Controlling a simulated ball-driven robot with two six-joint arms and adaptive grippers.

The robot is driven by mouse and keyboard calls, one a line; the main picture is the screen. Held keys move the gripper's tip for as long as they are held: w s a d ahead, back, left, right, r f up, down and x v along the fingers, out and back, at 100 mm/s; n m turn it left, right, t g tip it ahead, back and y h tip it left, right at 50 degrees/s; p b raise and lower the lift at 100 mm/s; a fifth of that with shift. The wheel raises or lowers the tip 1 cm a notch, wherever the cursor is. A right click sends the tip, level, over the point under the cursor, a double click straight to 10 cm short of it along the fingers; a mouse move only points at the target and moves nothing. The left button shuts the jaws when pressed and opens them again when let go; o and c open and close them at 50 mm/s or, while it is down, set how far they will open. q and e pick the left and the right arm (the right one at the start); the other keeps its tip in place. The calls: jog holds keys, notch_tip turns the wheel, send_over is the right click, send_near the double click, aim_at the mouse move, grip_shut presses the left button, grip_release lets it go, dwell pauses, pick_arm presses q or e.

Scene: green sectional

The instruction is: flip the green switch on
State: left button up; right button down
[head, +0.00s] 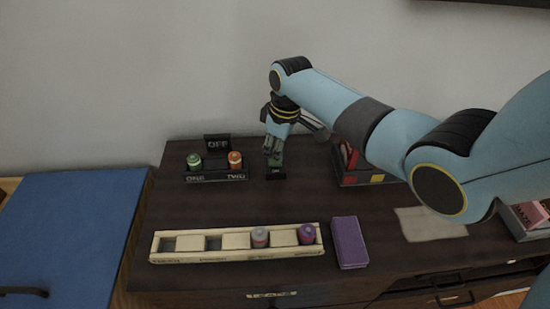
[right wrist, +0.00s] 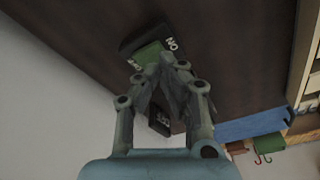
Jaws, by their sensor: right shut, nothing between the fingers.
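The green switch (head: 275,161) stands on the dark cabinet top, right of the black ONE/TWO holder. In the right wrist view the switch (right wrist: 152,50) is a green rocker in a black housing, with the word NO or ON beside it. My right gripper (head: 272,150) is shut and empty, pointing down at the switch. In the right wrist view the shut fingertips (right wrist: 160,62) overlap the edge of the green part; I cannot tell whether they touch it. The fingers hide part of the switch. My left gripper is not in view.
The black holder (head: 216,177) carries a green and an orange cylinder, with an OFF sign behind it. A wooden tray (head: 160,257) with several compartments and a purple block (head: 349,242) lie in front. A red-and-black box (head: 352,178) stands right of the switch.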

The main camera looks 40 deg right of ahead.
aim_at(276, 163)
jog(key=shift+f+b, duration=0.7)
jog(key=shift+f, duration=0.4)
dwell(0.5)
notch_tip(276, 163, up, 7)
jog(key=p, duration=0.7)
jog(key=shift+r+p, duration=0.15)
jog(key=shift+p, duration=0.25)
